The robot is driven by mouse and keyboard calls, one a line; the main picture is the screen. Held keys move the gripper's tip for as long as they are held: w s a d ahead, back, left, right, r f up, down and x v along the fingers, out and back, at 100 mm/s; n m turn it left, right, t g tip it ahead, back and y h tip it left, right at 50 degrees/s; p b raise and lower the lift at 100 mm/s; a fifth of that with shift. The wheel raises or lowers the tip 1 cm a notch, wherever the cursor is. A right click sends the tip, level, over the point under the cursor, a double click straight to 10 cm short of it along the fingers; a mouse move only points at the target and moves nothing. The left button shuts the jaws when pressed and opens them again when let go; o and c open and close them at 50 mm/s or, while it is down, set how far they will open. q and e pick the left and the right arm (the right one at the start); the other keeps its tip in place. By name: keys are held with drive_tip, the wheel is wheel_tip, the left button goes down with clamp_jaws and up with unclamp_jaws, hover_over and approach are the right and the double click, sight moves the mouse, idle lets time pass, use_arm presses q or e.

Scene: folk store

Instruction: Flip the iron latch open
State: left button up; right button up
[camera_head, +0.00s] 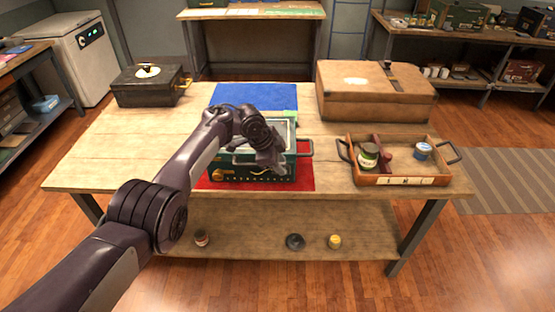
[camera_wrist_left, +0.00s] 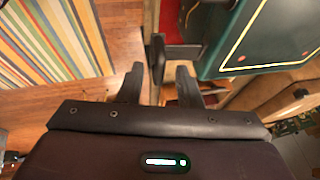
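A green metal box (camera_head: 230,173) with dark side handles stands on a red mat (camera_head: 306,178) at the table's middle front. My left gripper (camera_head: 272,160) is over its front right part and hides some of it. In the left wrist view, the fingers (camera_wrist_left: 160,78) are apart. A dark upright bar (camera_wrist_left: 158,55) shows beyond and between them; I cannot tell whether it is the iron latch or a handle, or whether it is touched. The green box's side with a yellow line (camera_wrist_left: 240,45) is at upper right there. My right gripper is not in view.
A wooden tray (camera_head: 398,180) with jars stands right of the box. A brown case (camera_head: 360,100) is behind it, and a dark chest (camera_head: 140,92) at back left. A blue mat (camera_head: 255,95) lies behind the box. The table's left front (camera_head: 90,170) is clear.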

use_arm(q)
drive_tip(key=v, duration=0.7)
drive_tip(key=shift+r+p, duration=0.25)
drive_tip(key=shift+p, duration=0.2)
drive_tip(key=shift+a, duration=0.15)
